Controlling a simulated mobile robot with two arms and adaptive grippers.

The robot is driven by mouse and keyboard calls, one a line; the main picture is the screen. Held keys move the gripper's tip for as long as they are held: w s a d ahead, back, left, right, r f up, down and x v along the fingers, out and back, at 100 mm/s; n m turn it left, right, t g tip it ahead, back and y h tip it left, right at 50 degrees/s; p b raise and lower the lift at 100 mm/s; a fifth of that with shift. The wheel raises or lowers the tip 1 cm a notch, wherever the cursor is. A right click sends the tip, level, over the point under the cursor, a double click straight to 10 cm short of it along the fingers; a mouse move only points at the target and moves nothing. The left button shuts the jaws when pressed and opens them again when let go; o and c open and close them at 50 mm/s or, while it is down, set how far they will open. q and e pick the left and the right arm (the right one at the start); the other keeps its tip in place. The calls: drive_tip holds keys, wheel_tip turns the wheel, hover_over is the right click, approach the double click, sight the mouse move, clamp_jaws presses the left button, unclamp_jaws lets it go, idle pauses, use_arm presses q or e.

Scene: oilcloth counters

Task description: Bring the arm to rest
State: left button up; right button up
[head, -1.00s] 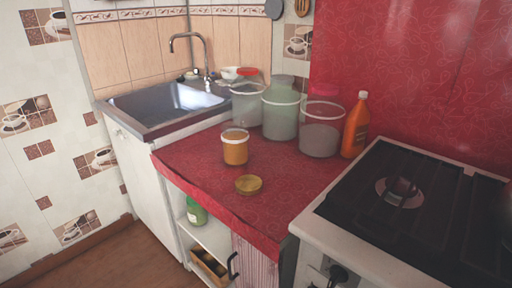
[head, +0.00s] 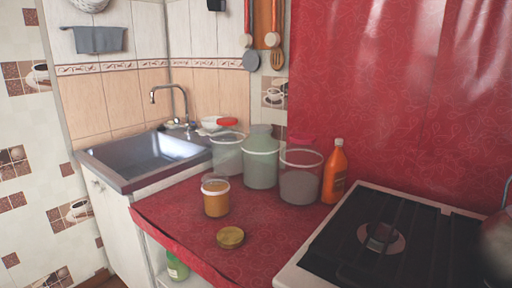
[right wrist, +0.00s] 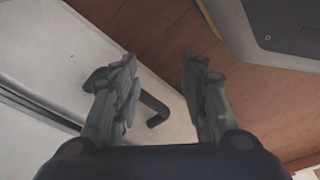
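My right gripper (right wrist: 160,82) shows in the right wrist view. Its two fingers are apart with nothing between them. Behind them are a pale cabinet front with a dark handle (right wrist: 152,108) and a brown wooden floor (right wrist: 160,35). How far the fingers are from the handle I cannot tell. My left gripper is not in view. In the head view a jar of orange-brown contents (head: 216,199) stands upright on the red oilcloth counter (head: 180,213). A round gold lid (head: 230,237) lies flat in front of it.
Several large clear jars, one being a greenish jar (head: 260,165), and an orange bottle (head: 334,172) stand along the back. A stove (head: 385,240) is at right, a sink (head: 150,157) at left. A green-lidded jar (head: 176,266) sits on the shelf below.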

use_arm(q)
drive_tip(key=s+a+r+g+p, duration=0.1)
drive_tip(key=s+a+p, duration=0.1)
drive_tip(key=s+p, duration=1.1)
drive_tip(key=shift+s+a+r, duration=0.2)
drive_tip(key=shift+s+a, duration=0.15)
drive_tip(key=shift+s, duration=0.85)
use_arm(e)
drive_tip(key=s+d+r+g, duration=0.1)
drive_tip(key=s+d, duration=0.1)
drive_tip(key=s, duration=1.3)
drive_tip(key=shift+s+d+r, duration=0.15)
drive_tip(key=shift+s+d, duration=0.1)
drive_tip(key=shift+d, duration=0.15)
